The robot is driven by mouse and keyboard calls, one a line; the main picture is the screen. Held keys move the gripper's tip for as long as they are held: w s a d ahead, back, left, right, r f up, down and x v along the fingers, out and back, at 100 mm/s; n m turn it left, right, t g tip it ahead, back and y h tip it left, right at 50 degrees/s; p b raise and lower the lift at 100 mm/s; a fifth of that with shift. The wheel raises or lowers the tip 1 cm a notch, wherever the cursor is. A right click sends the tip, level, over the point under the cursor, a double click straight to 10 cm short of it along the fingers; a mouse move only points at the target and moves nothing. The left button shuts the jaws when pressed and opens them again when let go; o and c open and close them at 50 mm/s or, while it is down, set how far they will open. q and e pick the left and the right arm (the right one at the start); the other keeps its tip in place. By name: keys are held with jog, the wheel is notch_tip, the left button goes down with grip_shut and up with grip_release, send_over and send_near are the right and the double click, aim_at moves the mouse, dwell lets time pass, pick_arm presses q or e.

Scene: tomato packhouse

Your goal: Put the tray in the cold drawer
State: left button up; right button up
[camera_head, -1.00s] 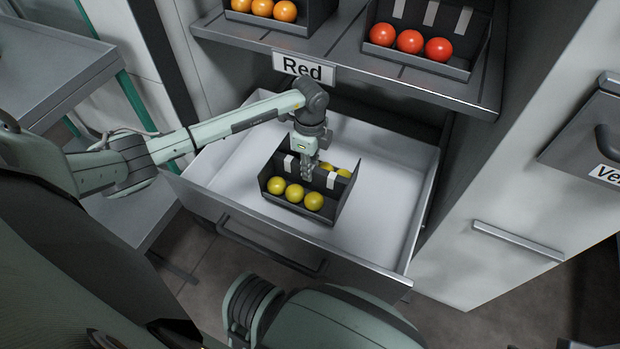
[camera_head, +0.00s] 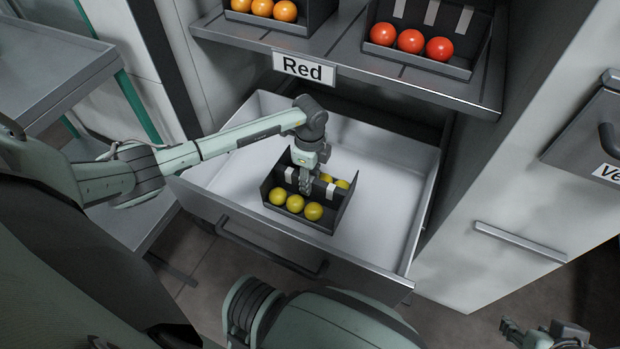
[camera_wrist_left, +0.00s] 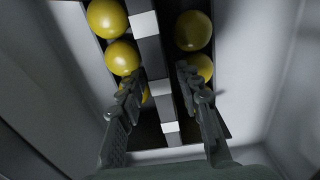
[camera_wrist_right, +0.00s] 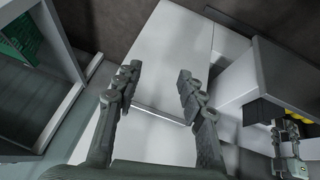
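The dark tray (camera_head: 338,218) holds yellow tomatoes in two rows, one on each side of a middle wall with white strips. It sits inside the pulled-out white drawer (camera_head: 390,200), near the middle and towards the front, and looks level. My left gripper (camera_head: 305,186) points down at the middle wall. In the left wrist view its fingers (camera_wrist_left: 160,80) stand apart on both sides of this wall (camera_wrist_left: 152,50), with gaps visible. My right gripper (camera_wrist_right: 158,78) is open and empty, away from the tray, and shows at the lower right of the head view (camera_head: 550,335).
A shelf (camera_head: 380,75) labelled Red overhangs the drawer's back, with a tray of red tomatoes (camera_head: 411,41) and one of orange tomatoes (camera_head: 262,8). A grey cart (camera_head: 60,85) stands at left. The drawer floor right of the tray is clear.

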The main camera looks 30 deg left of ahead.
pick_arm(q)
jog(key=shift+r, duration=0.15)
pick_arm(e)
jog(key=shift+s, duration=0.1)
pick_arm(q)
notch_tip(320, 180, up, 6)
jog(key=shift+r+p, duration=0.1)
jog(key=shift+p, duration=0.5)
notch_tip(320, 180, up, 6)
jog(key=shift+f, duration=0.15)
pick_arm(e)
jog(key=s+d+f+g, duration=0.1)
jog(key=s+d+f+g+h, duration=0.1)
jog(key=s+d, duration=0.1)
jog(key=shift+s+f+m+g, duration=0.3)
